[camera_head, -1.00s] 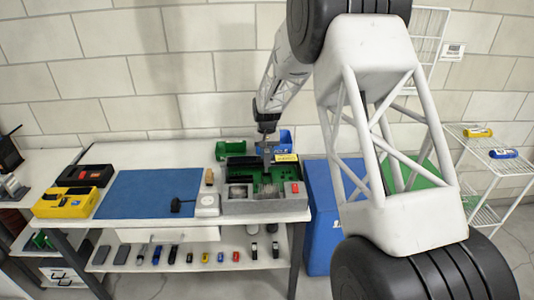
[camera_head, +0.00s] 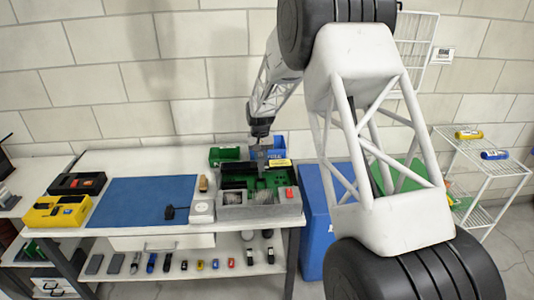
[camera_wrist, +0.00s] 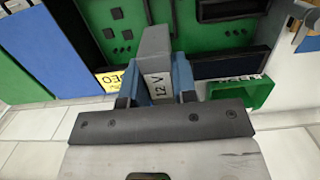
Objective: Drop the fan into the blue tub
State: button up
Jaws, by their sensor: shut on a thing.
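My gripper (camera_wrist: 155,90) is shut on the fan (camera_wrist: 155,50), a thin grey block with a pale "12 V" label. In the head view the fan (camera_head: 259,155) hangs below my gripper (camera_head: 261,148), at the back of the workbench.
A green tub (camera_head: 222,157) stands left of the blue one; it also shows in the wrist view (camera_wrist: 242,95). A grey tray (camera_head: 262,212) with a green board lies in front. A large blue bin (camera_head: 315,225) stands right.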

jog(key=w+d, duration=0.3)
jog(key=w, duration=0.8)
jog(key=w+d+r, duration=0.1)
jog(key=w+d, duration=0.2)
jog(key=w, duration=0.8)
jog(key=shift+w, duration=0.25)
jog(key=shift+d, duration=0.1)
jog(key=shift+f, duration=2.95)
jog(key=o, duration=1)
jog(key=shift+o, duration=0.2)
